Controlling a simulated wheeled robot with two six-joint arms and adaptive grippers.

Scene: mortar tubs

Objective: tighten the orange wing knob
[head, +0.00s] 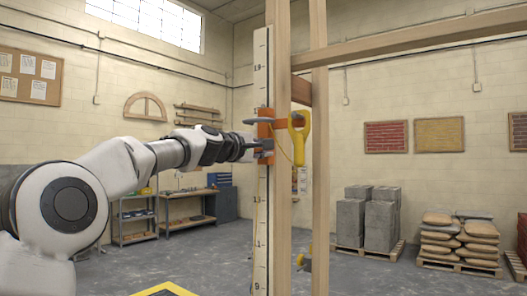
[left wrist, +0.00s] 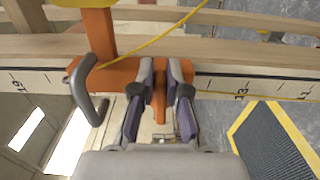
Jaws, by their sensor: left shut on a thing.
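An orange clamp (head: 266,130) sits on the white graduated pole (head: 261,75), against a wooden post. It also shows in the left wrist view (left wrist: 121,75), with a bent grey handle (left wrist: 83,92) on its left. The orange wing knob (left wrist: 159,97) projects from the clamp toward my left gripper. My left gripper (left wrist: 160,75) is shut on the knob, one finger on each side, and the fingers hide part of it. In the head view, my left gripper (head: 262,146) reaches the clamp from the left. My right gripper is in neither view.
Wooden posts (head: 319,160) and a crosspiece (head: 420,43) stand close by. Grey blocks (head: 381,222) and stacked bags (head: 459,240) are farther back.

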